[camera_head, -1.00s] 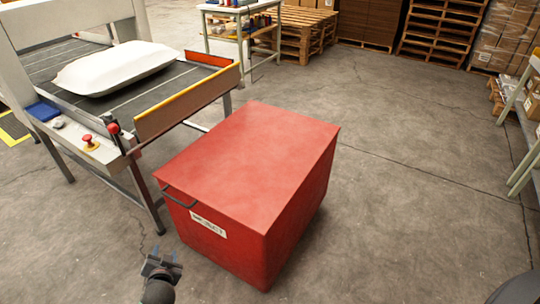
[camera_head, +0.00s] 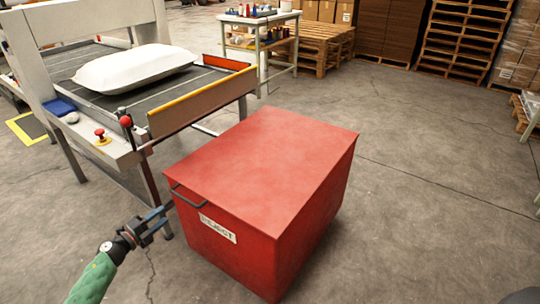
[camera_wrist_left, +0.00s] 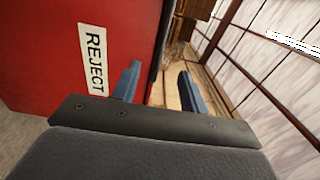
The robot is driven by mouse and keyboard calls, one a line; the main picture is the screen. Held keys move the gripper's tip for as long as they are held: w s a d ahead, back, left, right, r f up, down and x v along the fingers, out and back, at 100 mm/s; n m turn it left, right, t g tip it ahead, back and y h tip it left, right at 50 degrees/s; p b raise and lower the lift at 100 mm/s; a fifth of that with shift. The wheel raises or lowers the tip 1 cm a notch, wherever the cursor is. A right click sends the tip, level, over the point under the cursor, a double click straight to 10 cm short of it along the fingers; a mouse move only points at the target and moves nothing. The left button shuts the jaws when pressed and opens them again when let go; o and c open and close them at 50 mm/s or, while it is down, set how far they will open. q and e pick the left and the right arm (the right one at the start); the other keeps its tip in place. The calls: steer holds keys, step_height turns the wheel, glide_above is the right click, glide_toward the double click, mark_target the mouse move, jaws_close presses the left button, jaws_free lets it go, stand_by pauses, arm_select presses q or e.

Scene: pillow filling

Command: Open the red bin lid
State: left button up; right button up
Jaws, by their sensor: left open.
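The red bin (camera_head: 228,246) stands on the floor with its flat red lid (camera_head: 268,155) closed. A dark bar handle (camera_head: 188,197) sits on the lid's near left front edge, above a white REJECT label (camera_head: 217,229). The label also shows in the left wrist view (camera_wrist_left: 92,60) on the red front wall. My left gripper (camera_head: 161,216) is open and empty, just left of the handle and apart from it. Its two blue fingers (camera_wrist_left: 159,76) stand spread in the left wrist view, beside the bin wall. My right gripper is not in view.
A conveyor (camera_head: 110,90) with a white pillow (camera_head: 135,68) on it stands left of the bin, its orange side guard (camera_head: 203,105) close to the lid. A red emergency button (camera_head: 102,136) is on its near corner. The floor (camera_head: 420,220) right of the bin is clear.

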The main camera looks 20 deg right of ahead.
mark_target(183, 199)
arm_select(q)
steer(key=shift+b+x, duration=1.35)
steer(key=shift+x, duration=4.25)
steer(key=c, duration=0.9)
jaws_close()
steer(key=shift+d, duration=0.15)
